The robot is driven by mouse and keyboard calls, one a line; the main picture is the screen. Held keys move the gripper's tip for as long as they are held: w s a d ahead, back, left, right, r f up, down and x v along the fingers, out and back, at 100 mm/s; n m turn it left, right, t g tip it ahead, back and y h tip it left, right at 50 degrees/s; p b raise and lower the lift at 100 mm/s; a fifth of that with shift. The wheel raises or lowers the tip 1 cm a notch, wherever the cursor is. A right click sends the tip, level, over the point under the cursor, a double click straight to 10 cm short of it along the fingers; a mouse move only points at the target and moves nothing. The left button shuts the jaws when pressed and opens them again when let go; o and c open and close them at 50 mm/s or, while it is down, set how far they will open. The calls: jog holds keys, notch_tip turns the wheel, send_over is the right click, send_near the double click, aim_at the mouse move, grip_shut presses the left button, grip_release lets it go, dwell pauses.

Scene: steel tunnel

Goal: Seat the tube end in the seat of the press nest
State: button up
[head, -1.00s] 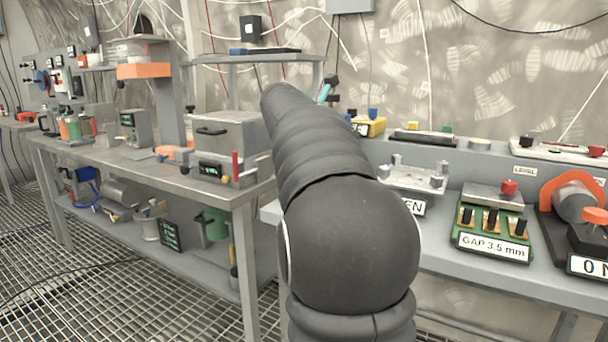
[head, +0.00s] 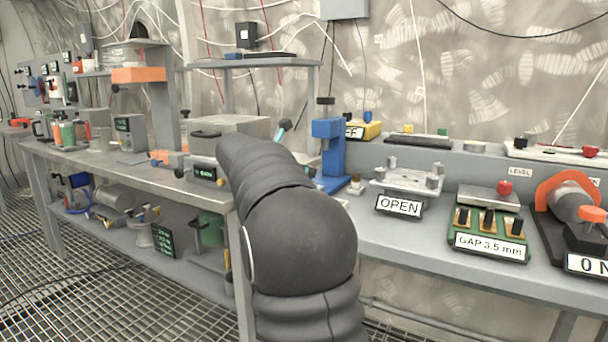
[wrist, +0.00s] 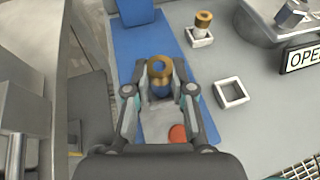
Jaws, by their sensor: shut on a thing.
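In the wrist view my gripper (wrist: 160,92) is shut on a short tube with a brass ring on top (wrist: 159,68). The tube's lower part is hidden. I cannot tell whether the tube end touches the block, and no seat opening shows. In the head view the blue press (head: 329,150) stands on the right bench. There my dark arm hides most of the gripper; a cyan bit of it (head: 284,126) shows left of the press.
A white square holder with a brass-topped piece (wrist: 201,34) and an empty square holder (wrist: 230,93) stand right of the press. The fixture marked OPEN (head: 405,180) is farther right. A grey box (head: 232,130) sits on the left bench (head: 110,160).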

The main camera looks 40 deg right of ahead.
jog(key=shift+f, duration=0.3)
jog(key=o, duration=0.9)
jog(key=shift+r, duration=0.1)
jog(key=shift+r, duration=0.2)
jog(key=v, duration=1.2)
jog(key=s+a+f+m+t+y, duration=0.1)
jog(key=s+a+f+m+y, duration=0.3)
jog(key=s+a+f+m, duration=0.2)
jog(key=s+a+f+m+t+y, duration=0.1)
jog(key=s+a+f+m+y, duration=0.4)
jog(key=s+a+f, duration=0.5)
jog(key=s+a+f+m+t+y, duration=0.2)
jog(key=s+a+f+m+y, duration=0.2)
jog(key=s+a+f+m, duration=0.4)
jog(key=shift+s+a+p, duration=0.2)
jog(key=shift+s, duration=1.15)
jog(key=shift+s+a+p, duration=0.2)
jog(key=shift+s+a, duration=0.05)
jog(key=shift+s, duration=1.1)
